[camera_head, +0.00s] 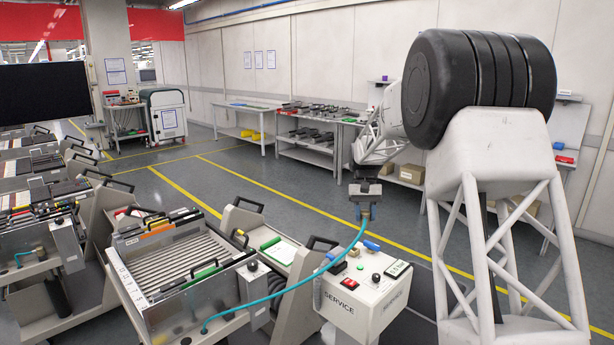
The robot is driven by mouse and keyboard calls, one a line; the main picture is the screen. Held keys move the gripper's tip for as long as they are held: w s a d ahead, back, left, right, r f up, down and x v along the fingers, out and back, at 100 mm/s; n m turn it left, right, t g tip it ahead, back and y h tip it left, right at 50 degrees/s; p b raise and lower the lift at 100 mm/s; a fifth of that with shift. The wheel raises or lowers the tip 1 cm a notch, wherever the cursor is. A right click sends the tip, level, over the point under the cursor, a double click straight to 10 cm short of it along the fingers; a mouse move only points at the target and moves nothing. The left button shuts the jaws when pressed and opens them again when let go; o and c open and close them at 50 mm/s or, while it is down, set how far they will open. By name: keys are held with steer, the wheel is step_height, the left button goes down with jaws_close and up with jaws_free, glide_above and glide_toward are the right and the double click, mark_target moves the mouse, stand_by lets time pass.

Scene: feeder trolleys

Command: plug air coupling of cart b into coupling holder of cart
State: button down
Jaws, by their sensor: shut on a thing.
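My gripper (365,205) hangs above the back of the white SERVICE box, pointing down. It is shut on the air coupling (365,212), which is small and mostly hidden by the jaws. A teal hose (290,288) hangs from the coupling and curves down left to the front of the nearest feeder cart (122,283). A small grey box with a dark round part (252,267) sits at this cart's right front corner; it may be the coupling holder, but I cannot tell for sure. My gripper is well above and to the right of it.
The SERVICE box (368,310) stands right of the cart, with a red switch, a black knob and blue pieces on top. More feeder carts (35,262) stand at left. The floor behind is clear up to the benches (318,155).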

stand_by(0.3)
step_height(320, 180, down, 17)
steer(key=w+m+t+y, duration=0.2)
steer(key=m+y, duration=0.2)
steer(key=m, duration=0.9)
steer(key=shift+w+d+t, duration=0.3)
steer(key=shift+w+t, duration=0.1)
steer(key=shift+w, duration=0.1)
steer(key=shift+w+f, duration=0.25)
steer(key=shift+w, duration=2.05)
steer(key=shift+w+f, duration=0.2)
steer(key=shift+w, duration=2.1)
steer(key=shift+w+f, duration=0.25)
steer(key=shift+w, duration=2.05)
steer(key=shift+w, duration=0.15)
steer(key=shift+w+f, duration=0.15)
steer(key=shift+w, duration=0.65)
steer(key=shift+f, duration=1.5)
steer(key=shift+f, duration=0.1)
